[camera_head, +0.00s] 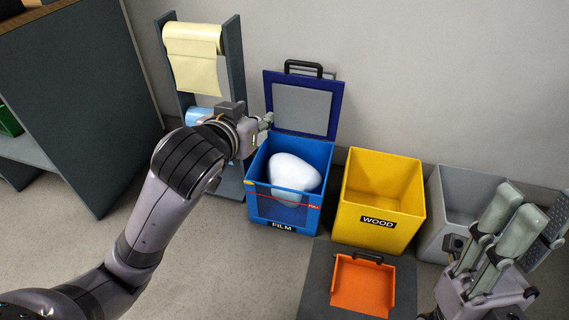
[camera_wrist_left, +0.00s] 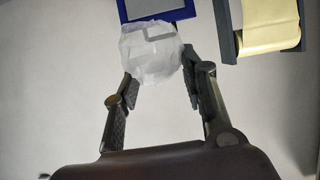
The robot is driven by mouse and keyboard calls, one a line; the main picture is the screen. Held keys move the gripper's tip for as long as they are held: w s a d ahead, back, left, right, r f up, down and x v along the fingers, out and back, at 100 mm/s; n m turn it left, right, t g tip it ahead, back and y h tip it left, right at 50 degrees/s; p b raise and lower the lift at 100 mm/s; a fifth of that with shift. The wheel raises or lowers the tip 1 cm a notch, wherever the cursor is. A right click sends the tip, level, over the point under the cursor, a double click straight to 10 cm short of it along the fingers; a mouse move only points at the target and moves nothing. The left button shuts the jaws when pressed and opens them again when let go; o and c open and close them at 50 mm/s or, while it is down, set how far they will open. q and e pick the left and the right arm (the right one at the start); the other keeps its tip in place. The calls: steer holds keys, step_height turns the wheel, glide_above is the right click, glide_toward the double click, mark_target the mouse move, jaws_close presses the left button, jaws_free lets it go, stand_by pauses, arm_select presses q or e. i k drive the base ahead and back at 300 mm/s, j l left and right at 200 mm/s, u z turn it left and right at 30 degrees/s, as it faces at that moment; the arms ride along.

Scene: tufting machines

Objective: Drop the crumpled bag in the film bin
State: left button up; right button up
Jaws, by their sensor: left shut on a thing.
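The crumpled bag (camera_wrist_left: 151,52) is whitish and see-through; in the left wrist view it sits between my left fingertips (camera_wrist_left: 160,82). My left gripper (camera_head: 268,121) is shut on it, beside the raised lid at the back left of the film bin. The film bin (camera_head: 262,208) is blue, labelled FILM, with its lid (camera_head: 301,106) tilted up against the wall. A rounded white shape (camera_head: 294,170) shows at the bin's mouth in the head view; I cannot tell whether it is this bag. My right gripper (camera_head: 522,232) is open and empty at the lower right.
An orange tray (camera_head: 362,288) is in front. A rack with a yellow roll (camera_head: 193,60) stands left of the film bin. Open floor lies at the front left.

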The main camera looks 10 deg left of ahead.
mark_target(284, 170)
steer(key=j+z, duration=0.3)
steer(key=z, duration=0.15)
steer(key=i+j+z, duration=0.1)
steer(key=j+z, duration=0.7)
steer(key=j, duration=1.9)
steer(key=i+j, duration=0.1)
steer(key=j, duration=0.15)
